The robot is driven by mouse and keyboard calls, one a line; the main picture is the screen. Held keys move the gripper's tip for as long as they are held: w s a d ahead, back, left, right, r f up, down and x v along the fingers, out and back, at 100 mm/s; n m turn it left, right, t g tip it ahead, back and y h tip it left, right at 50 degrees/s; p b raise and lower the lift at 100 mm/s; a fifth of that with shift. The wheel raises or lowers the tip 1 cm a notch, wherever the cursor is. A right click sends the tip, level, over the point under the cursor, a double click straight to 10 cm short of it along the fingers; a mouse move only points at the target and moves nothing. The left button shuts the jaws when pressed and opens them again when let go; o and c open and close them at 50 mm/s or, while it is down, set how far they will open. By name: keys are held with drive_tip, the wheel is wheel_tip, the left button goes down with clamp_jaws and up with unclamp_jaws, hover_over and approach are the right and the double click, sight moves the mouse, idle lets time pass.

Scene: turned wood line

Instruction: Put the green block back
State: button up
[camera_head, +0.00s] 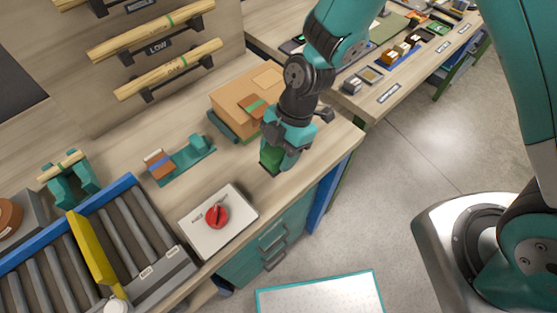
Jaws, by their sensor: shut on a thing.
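The green block (269,157) is at the tip of my gripper (277,152), low over the right end of the near wooden workbench. My gripper is shut on the block and points down. The gripper hides the block's upper part. I cannot tell whether the block touches the bench top. A teal holder (194,156) with a few small coloured blocks (159,163) at its left end lies on the bench to the left of my gripper.
A cardboard box (230,100) stands just behind my gripper. A white panel with a red knob (217,216) lies at the front left. A roller conveyor (90,240) fills the left side. Bare bench top (225,170) lies between the holder and my gripper.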

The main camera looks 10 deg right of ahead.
sight(279, 165)
drive_tip(key=shift+f+p, duration=0.3)
drive_tip(key=shift+f, duration=2.2)
drive_tip(key=shift+f, duration=0.15)
drive_tip(key=o, duration=0.8)
